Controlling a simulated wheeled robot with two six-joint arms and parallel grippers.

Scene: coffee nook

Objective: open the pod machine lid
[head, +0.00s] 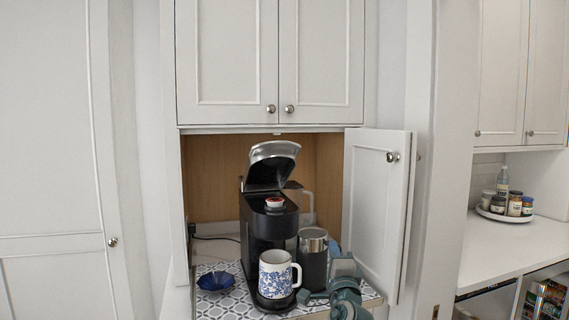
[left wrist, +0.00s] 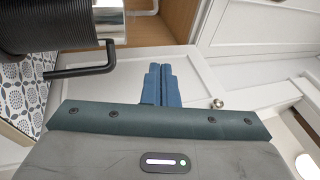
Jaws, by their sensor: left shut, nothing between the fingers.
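The pod machine (head: 270,222) is black and stands in the cabinet nook. Its silver-topped lid (head: 272,163) is raised and tilted back, clear of the body. A pod with a red and white top (head: 274,202) shows on top of the body under the lid. My left gripper (head: 344,268) is low at the right of the nook, beside the dark canister and apart from the machine and lid. In the left wrist view its blue fingers (left wrist: 161,84) are together and empty, in front of the white cabinet door. My right gripper is not in view.
A white mug with blue flowers (head: 276,274) stands at the machine's front. A dark canister with a silver top (head: 313,258) stands right of it. A blue bowl (head: 217,279) lies left on the patterned mat (head: 215,304). The open cabinet door (head: 375,210) bounds the right.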

